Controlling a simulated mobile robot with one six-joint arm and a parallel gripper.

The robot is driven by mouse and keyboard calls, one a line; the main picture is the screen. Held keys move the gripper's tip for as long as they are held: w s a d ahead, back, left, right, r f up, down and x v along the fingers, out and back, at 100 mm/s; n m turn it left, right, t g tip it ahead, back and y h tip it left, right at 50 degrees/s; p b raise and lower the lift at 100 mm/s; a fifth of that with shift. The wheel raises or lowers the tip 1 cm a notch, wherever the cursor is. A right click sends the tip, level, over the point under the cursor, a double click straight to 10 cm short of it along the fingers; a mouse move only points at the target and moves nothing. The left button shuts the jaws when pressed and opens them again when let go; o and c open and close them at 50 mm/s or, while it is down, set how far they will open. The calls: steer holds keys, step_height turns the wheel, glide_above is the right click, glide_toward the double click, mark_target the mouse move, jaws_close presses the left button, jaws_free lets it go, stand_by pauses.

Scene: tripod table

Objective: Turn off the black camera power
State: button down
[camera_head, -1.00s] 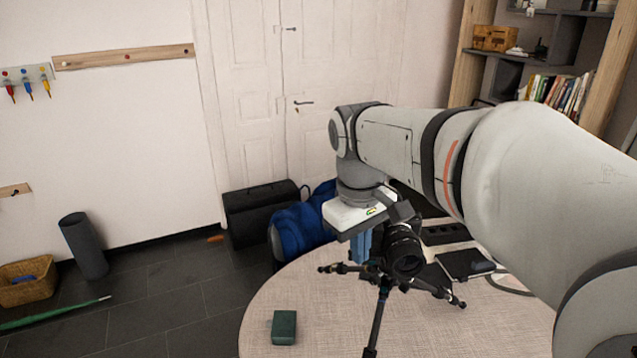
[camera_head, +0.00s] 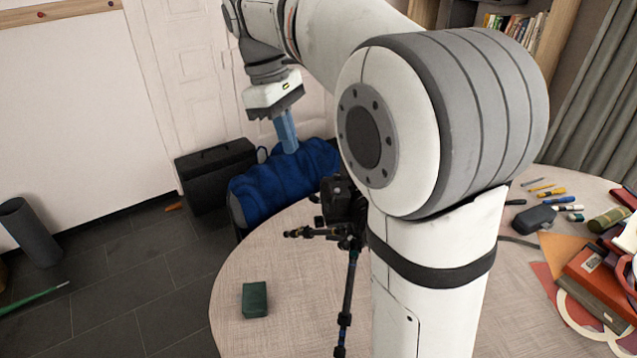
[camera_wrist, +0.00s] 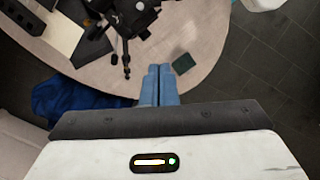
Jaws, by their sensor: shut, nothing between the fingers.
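The black camera (camera_head: 338,198) stands on a black tripod (camera_head: 350,290) on the round table. In the head view my arm hides part of the camera. The wrist view shows the camera (camera_wrist: 133,14) from above at the top, a little left of centre. Its power switch is not distinguishable. My gripper (camera_head: 289,150) has blue fingers pressed together and holds nothing. In the head view it hangs to the left of the camera, above the blue bag. In the wrist view the fingers (camera_wrist: 159,70) point toward the table edge, apart from the camera.
A dark green box (camera_head: 255,299) lies on the round table (camera_head: 285,270). A blue bag (camera_head: 285,180) and a black case (camera_head: 215,172) are behind the table. Books, pens and tools crowd the table's right side (camera_head: 600,270).

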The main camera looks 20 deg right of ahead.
mark_target(333, 197)
steer(key=shift+s+d+f, duration=0.7)
steer(key=shift+d+f, duration=0.05)
steer(key=shift+f, duration=0.65)
steer(key=shift+s+d+f, duration=0.7)
steer(key=shift+d+f, duration=0.1)
steer(key=shift+f, duration=0.65)
steer(key=shift+s+d+f, duration=0.7)
steer(key=shift+d+f, duration=0.05)
steer(key=shift+f, duration=0.65)
